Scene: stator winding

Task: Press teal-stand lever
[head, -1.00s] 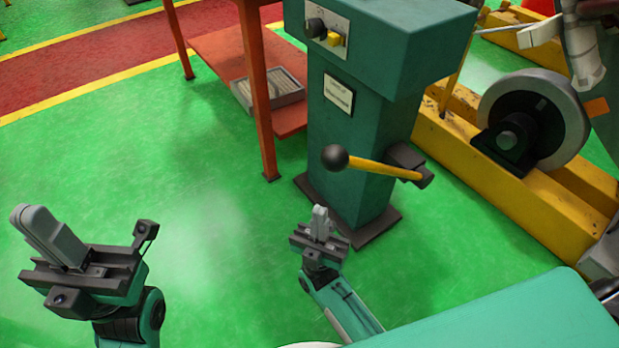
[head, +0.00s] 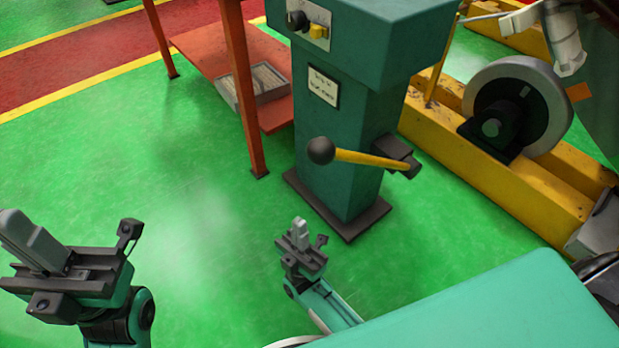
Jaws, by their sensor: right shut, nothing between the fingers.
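The teal stand (head: 345,125) is a tall upright column on a dark base plate. Its lever (head: 368,159) is a yellow rod with a black ball knob (head: 321,150) at its left end and a dark pivot block (head: 397,155) at its right. The rod is near level, with the knob slightly higher. My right gripper (head: 298,232) is shut and empty, below the knob in the picture and in front of the stand's base, apart from the lever. My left gripper (head: 30,238) is at the lower left, far from the stand; its fingers look closed together and empty.
A selector knob and yellow button sit on the stand's upper panel (head: 309,25). A red-orange table (head: 235,80) with a grey tray (head: 254,88) stands behind left. A yellow frame (head: 455,140) with a grey wheel (head: 517,105) is at right. Green floor (head: 190,220) is clear between my grippers.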

